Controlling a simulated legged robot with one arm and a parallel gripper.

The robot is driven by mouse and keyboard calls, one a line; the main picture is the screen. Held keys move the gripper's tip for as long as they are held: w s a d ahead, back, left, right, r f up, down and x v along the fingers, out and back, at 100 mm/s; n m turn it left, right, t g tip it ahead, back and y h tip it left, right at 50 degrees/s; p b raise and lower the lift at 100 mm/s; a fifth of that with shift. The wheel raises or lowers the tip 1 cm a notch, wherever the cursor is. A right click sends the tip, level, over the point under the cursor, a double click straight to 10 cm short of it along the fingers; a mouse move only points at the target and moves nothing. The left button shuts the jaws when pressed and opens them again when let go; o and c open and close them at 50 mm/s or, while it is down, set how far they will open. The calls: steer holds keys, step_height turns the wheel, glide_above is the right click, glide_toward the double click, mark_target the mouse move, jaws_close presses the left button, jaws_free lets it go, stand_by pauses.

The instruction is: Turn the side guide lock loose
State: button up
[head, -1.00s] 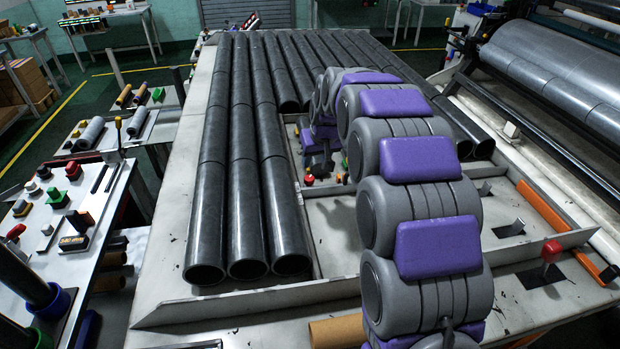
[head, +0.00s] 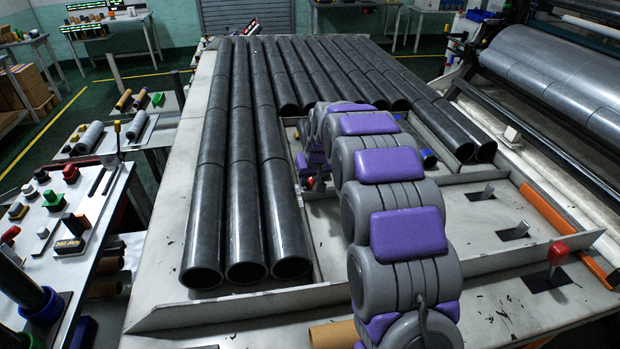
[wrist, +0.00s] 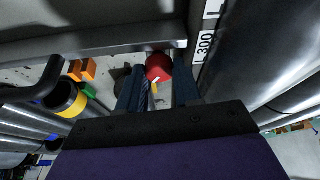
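A red ball knob (wrist: 158,66) shows in the wrist view at the far end of my gripper (wrist: 159,92). The two dark fingers stand apart, one on each side of the knob's near edge; contact cannot be told. A small yellow-white piece shows just below the knob, between the fingers. In the head view a red knob (head: 318,184) sits low beside the end of my arm, in the bay of the table frame. My gripper is mostly hidden there behind my purple and grey arm links. I cannot tell for sure which part is the side guide lock.
Long dark rollers (head: 243,190) lie left of my arm. Another red-knobbed lever (head: 558,252) stands at the right front. An orange bar (head: 548,212) and a large metal drum (head: 570,80) are to the right. The wrist view shows a yellow-ringed black part (wrist: 66,98) and an orange block (wrist: 82,69).

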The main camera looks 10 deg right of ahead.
steer(key=c, duration=0.5)
steer(key=shift+n+p, duration=0.4)
steer(key=shift+n, duration=0.2)
steer(key=o, duration=0.8)
steer(key=shift+c, duration=0.2)
steer(key=shift+r, duration=0.15)
steer(key=p+v, duration=0.3)
steer(key=v, duration=1.4)
steer(key=shift+d, duration=0.35)
